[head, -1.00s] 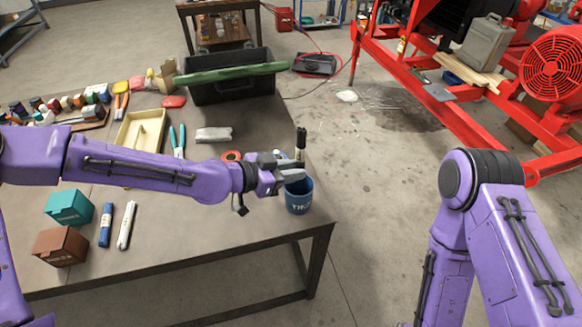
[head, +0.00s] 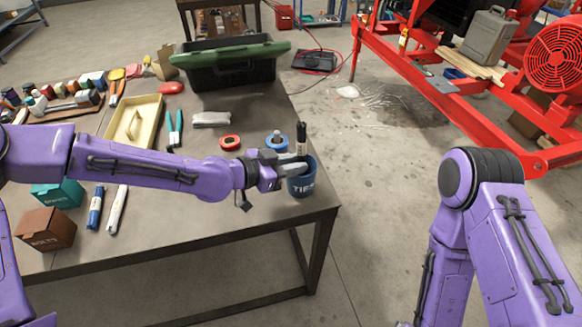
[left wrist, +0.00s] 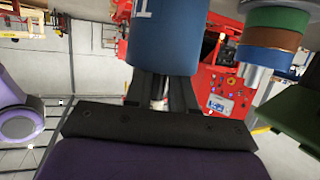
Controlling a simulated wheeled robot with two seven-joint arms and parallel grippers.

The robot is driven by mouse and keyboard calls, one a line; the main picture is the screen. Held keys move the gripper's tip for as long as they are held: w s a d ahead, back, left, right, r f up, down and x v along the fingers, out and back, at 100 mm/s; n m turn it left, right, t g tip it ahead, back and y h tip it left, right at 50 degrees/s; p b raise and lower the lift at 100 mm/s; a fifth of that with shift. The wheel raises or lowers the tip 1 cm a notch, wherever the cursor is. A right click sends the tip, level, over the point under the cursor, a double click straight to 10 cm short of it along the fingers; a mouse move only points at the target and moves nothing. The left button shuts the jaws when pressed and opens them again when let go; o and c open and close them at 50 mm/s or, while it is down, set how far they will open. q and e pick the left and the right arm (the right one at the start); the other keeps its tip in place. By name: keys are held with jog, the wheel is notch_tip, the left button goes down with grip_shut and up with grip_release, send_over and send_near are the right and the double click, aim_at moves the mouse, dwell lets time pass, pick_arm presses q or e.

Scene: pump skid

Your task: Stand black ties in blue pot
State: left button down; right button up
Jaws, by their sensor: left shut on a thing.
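The black ties (head: 302,138) are a slim dark upright bundle with a pale band. My left gripper (head: 292,169) is shut on them at the rim of the blue pot (head: 302,186). The pot stands on the table near its right front corner, with white lettering on its side. The gripper fingers hide the lower end of the bundle, so I cannot tell how deep it reaches into the pot. In the left wrist view the pot (left wrist: 170,38) fills the top middle, beyond the dark fingers. My right gripper is out of view; only my right arm shows.
A blue tape roll (head: 277,142) lies just behind the gripper and a red roll (head: 230,142) to its left. A grey packet (head: 211,119), a cream tray (head: 133,123) and a dark green-rimmed crate (head: 230,66) are farther back.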

aim_at(291, 179)
pick_arm(q)
jog(key=f, duration=0.1)
jog(key=s+f, duration=0.1)
jog(key=f, duration=0.1)
jog(key=shift+s+a+f+g+y, duration=0.2)
jog(key=shift+f+g+y, duration=0.1)
jog(key=shift+g, duration=0.1)
jog(key=c, duration=1)
grip_release()
jog(key=shift+o, duration=0.7)
jog(key=s+a+r, duration=0.4)
jog(key=a+r, duration=0.2)
jog(key=a, duration=0.1)
jog(key=shift+a+r+t, duration=0.25)
jog(key=shift+t, duration=0.15)
jog(key=shift+s+a+r, duration=0.15)
jog(key=shift+r, duration=0.05)
